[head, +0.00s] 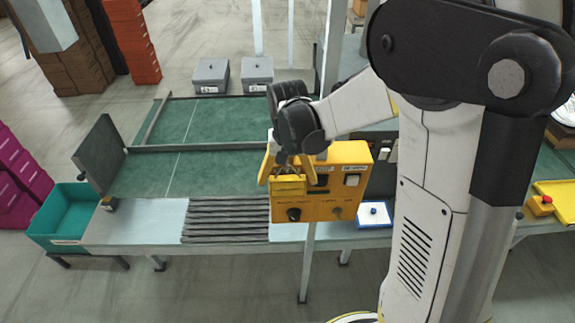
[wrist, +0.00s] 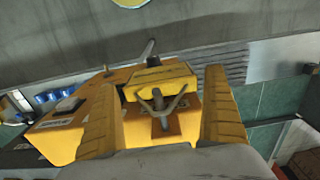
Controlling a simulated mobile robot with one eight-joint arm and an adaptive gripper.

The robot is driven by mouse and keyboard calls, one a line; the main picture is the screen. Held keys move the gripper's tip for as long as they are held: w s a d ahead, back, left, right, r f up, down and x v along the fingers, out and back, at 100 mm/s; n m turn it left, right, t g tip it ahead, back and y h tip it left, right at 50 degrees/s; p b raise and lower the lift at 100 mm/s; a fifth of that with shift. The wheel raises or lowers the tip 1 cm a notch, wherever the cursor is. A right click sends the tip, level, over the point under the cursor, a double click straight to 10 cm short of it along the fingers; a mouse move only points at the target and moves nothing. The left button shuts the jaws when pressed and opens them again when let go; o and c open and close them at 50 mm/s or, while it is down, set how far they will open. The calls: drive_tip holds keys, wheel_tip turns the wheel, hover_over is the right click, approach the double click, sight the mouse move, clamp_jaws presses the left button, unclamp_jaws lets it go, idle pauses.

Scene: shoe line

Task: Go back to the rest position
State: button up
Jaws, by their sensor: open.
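My gripper (head: 287,180) is at the top left part of a yellow control box (head: 345,208), with its yellow fingers spread apart. In the wrist view the open fingers (wrist: 160,78) stand on either side of a small yellow block with a forked metal piece (wrist: 162,108) on the box. Nothing is clamped between them; whether a finger touches the box cannot be told. The box has dark knobs and a pale switch on its front and stands on a post. It also shows in the wrist view (wrist: 62,130).
A bench with a green mat (head: 225,172) and dark slats (head: 225,220) lies behind and left of the box. A teal bin (head: 70,212) is at its left end. Two grey boxes (head: 210,75) stand behind. A white-blue tray (head: 373,214) is right of the box.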

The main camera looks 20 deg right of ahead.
wheel_tip(320, 180, up, 10)
drive_tip(key=shift+r, duration=0.1)
drive_tip(key=s+f+n+t+b, duration=0.1)
drive_tip(key=s+f+t+b, duration=0.2)
drive_tip(key=s+f+b, duration=0.4)
drive_tip(key=s+f+n+t+b, duration=0.2)
drive_tip(key=s+f+t+b, duration=0.2)
drive_tip(key=f+b, duration=1.4)
drive_tip(key=s+b, duration=0.3)
drive_tip(key=b, duration=0.1)
drive_tip(key=shift+a+f+n, duration=0.2)
drive_tip(key=shift+f+n, duration=0.1)
